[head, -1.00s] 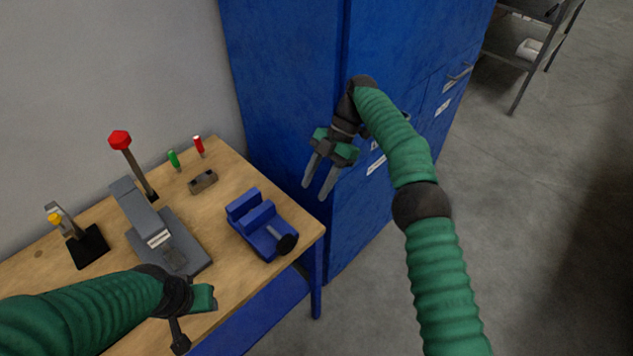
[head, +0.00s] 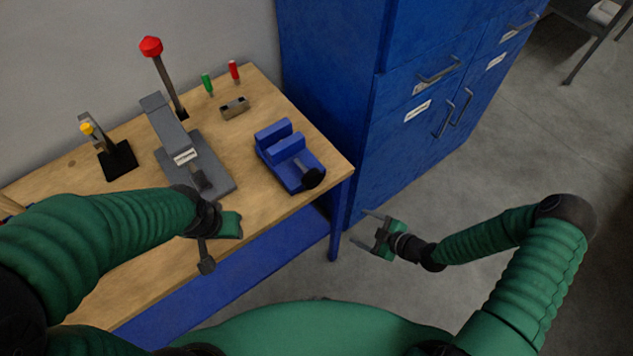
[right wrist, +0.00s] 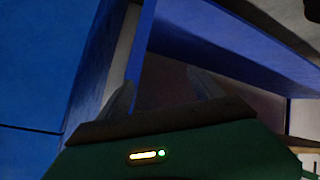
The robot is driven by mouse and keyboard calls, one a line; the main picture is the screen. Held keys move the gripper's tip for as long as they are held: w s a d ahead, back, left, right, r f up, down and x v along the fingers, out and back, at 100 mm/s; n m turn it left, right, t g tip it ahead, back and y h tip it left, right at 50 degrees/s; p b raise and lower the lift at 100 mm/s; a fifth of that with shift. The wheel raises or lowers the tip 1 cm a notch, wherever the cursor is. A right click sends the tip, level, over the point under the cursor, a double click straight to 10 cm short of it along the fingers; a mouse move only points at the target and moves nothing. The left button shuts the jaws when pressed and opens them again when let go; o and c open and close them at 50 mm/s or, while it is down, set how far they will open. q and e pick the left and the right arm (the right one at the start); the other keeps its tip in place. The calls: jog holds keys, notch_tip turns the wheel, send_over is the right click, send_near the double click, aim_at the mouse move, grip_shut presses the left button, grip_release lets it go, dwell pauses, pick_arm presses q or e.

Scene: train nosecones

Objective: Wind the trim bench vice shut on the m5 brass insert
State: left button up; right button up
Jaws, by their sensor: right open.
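The blue bench vice (head: 296,172) sits on the wooden bench near its right end, with two upright jaws and a dark round knob (head: 313,178) facing the front right edge. A narrow gap shows between the jaws; I cannot make out a brass insert in it. My right gripper (head: 371,233) is open and empty, right of the bench corner, below and apart from the vice. Its two spread fingers also show in the right wrist view (right wrist: 163,92), with nothing between them. My left gripper (head: 207,262) is over the bench's front edge; its fingers are mostly hidden.
A grey press with a red-knobbed lever (head: 151,47) stands left of the vice. A small metal block (head: 235,107), green and red-handled tools (head: 234,72) and a yellow-knobbed clamp (head: 87,129) are behind and left. A blue cabinet (head: 372,140) stands right of the bench; open floor lies before it.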

jog(key=s+a+r+m+t+y, duration=0.2)
jog(key=s+a+r+m, duration=0.15)
jog(key=r, duration=0.25)
jog(key=m+t+y, duration=0.1)
jog(key=m+t, duration=0.4)
send_near(316, 182)
jog(key=v, duration=0.6)
jog(key=b+x, duration=0.1)
jog(key=x, duration=1.5)
jog(key=shift+w+a+b, duration=0.1)
jog(key=shift+a+b, duration=0.1)
jog(key=shift+b, duration=0.15)
jog(key=shift+c, duration=0.8)
jog(key=c, duration=1.2)
